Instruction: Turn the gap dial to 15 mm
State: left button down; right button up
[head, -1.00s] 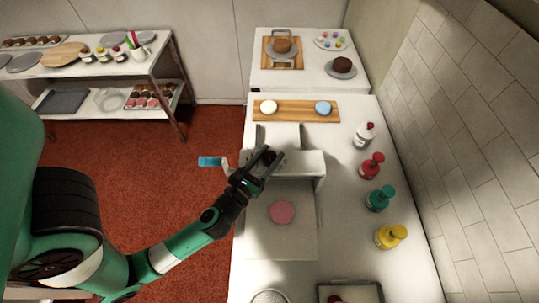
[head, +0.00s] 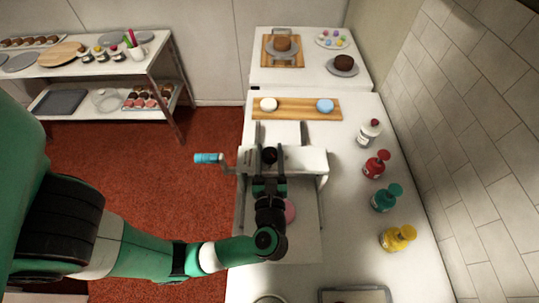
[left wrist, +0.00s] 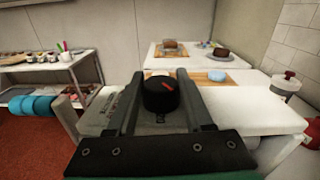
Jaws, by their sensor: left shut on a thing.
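The sheeter machine (head: 310,160) is a white body across the counter with a flat bed. Its gap dial (head: 270,154) is a round black knob on the body. Scale figures are too small to read. A pink dough disc (head: 290,211) on the bed is partly hidden by my gripper.
A blue-handled crank (head: 208,158) sticks out left of the machine. Several bottles, including a red one (head: 376,164) and a yellow one (head: 397,238), line the right side. A wooden board (head: 297,115) with two discs lies behind.

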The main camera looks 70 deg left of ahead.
pick_arm(q)
jog(key=shift+n+g+y+b, duration=0.3)
jog(key=shift+n+g+b, duration=0.6)
jog(key=shift+g, duration=0.5)
jog(key=shift+c, duration=1.5)
grip_release()
jog(key=shift+d, duration=0.1)
jog(key=s+d, duration=0.1)
jog(key=d, duration=1)
jog(key=shift+s+d+b, duration=0.15)
jog(key=shift+s+b, duration=0.2)
jog(key=shift+b, duration=0.05)
